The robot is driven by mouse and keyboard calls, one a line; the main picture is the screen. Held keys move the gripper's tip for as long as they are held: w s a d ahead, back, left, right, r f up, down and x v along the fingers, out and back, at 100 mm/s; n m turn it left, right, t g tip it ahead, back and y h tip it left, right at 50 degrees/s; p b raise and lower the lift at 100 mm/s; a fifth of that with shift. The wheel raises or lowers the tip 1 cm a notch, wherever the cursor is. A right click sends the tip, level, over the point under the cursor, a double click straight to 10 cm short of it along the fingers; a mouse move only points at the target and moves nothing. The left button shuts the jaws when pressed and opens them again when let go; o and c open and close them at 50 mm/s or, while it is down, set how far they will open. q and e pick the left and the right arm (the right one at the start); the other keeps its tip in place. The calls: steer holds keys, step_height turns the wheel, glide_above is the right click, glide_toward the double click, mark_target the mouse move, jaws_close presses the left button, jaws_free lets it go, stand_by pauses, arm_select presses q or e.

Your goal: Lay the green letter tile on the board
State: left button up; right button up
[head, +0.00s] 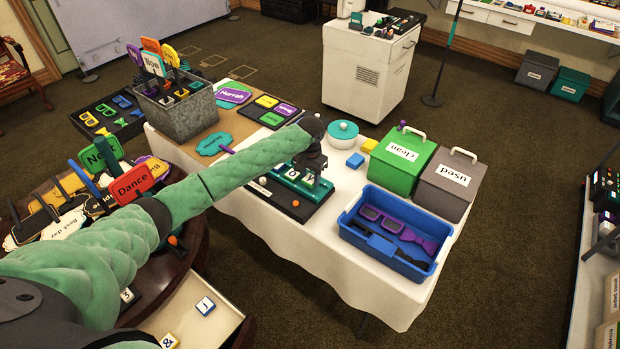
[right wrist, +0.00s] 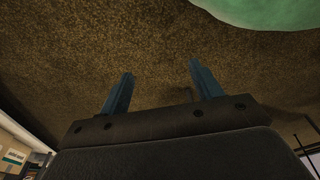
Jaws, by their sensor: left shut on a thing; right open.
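The board (head: 272,201) is a dark slab with a green raised strip, lying on the white-covered table in the head view. White-faced letter tiles show along the strip. My left gripper (head: 309,172) is over the strip, pointing down, and is shut on what appears to be the green letter tile (head: 309,181). The gripper hides part of that tile, and I cannot tell whether it touches the board. My right gripper (right wrist: 160,92) shows in the right wrist view, open and empty, with carpet beyond it.
A blue tray (head: 350,232) with purple and black props stands right of the board. Behind it are a green bin (head: 385,178) and a grey bin (head: 437,205). A teal round pot (head: 342,134) and blue and yellow blocks sit behind the board. A grey prop box (head: 190,115) stands back left.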

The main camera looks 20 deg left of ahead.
mark_target(310, 179)
arm_select(q)
steer(key=shift+f, duration=1.05)
arm_select(e)
steer(key=shift+s+d+f, duration=0.5)
steer(key=shift+f, duration=0.3)
arm_select(q)
steer(key=shift+p, duration=0.3)
steer(key=o, duration=1)
steer(key=shift+f, duration=0.1)
arm_select(e)
steer(key=shift+d, duration=0.1)
steer(key=shift+s, duration=0.1)
steer(key=shift+f, duration=0.1)
arm_select(q)
steer(key=shift+r, duration=0.3)
step_height(310, 179, up, 10)
steer(key=b, duration=0.3)
steer(key=shift+r, duration=0.85)
arm_select(e)
steer(key=w+a+r, duration=0.3)
steer(key=r, duration=0.3)
steer(key=shift+w+r, duration=0.15)
steer(key=shift+r, duration=0.15)
